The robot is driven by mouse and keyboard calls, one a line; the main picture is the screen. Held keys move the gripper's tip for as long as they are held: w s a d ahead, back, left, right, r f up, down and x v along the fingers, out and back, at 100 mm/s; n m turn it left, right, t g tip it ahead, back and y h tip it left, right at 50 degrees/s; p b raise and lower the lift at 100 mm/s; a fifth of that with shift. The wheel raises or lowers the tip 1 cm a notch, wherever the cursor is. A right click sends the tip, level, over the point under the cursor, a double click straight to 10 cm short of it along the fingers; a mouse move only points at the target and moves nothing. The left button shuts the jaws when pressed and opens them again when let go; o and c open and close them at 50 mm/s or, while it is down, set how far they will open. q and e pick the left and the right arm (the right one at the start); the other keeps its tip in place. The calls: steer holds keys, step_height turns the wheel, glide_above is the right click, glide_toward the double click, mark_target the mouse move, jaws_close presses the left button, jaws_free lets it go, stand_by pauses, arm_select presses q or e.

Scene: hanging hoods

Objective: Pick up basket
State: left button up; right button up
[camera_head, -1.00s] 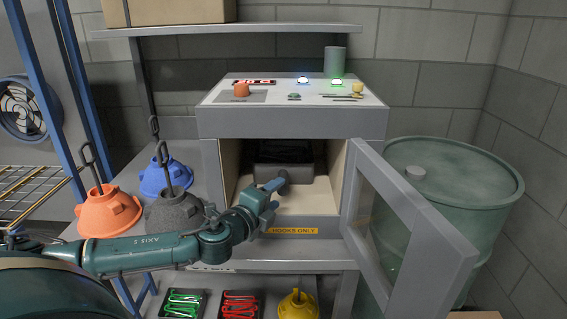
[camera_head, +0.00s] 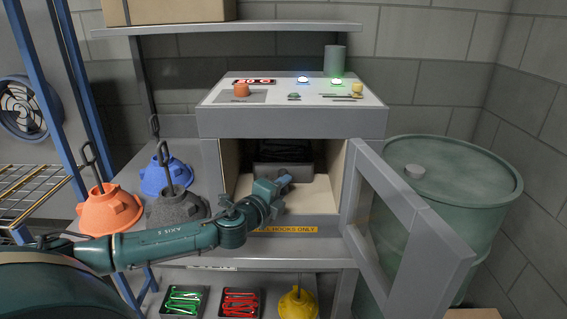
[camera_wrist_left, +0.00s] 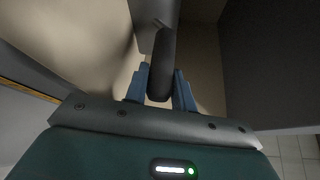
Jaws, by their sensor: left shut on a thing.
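The dark basket (camera_head: 285,151) is inside the open cabinet, towards its back. My left gripper (camera_head: 283,181) reaches in through the cabinet opening from the front left, in front of the basket. In the left wrist view, its blue fingers (camera_wrist_left: 160,88) are shut on a dark rounded bar, the basket's handle (camera_wrist_left: 161,62), one finger on each side. Most of the basket is dark and its lower front is partly behind the gripper. My right gripper is not in view.
The cabinet door (camera_head: 405,230) stands open to the right, beside a green drum (camera_head: 455,195). Orange (camera_head: 108,211), blue (camera_head: 165,177) and dark grey (camera_head: 176,209) hoods stand left of the cabinet. Trays of green (camera_head: 184,301) and red (camera_head: 240,302) hooks lie below.

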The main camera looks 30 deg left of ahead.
arm_select(q)
jaws_close()
steer(key=shift+r, duration=0.15)
steer(key=shift+r, duration=0.1)
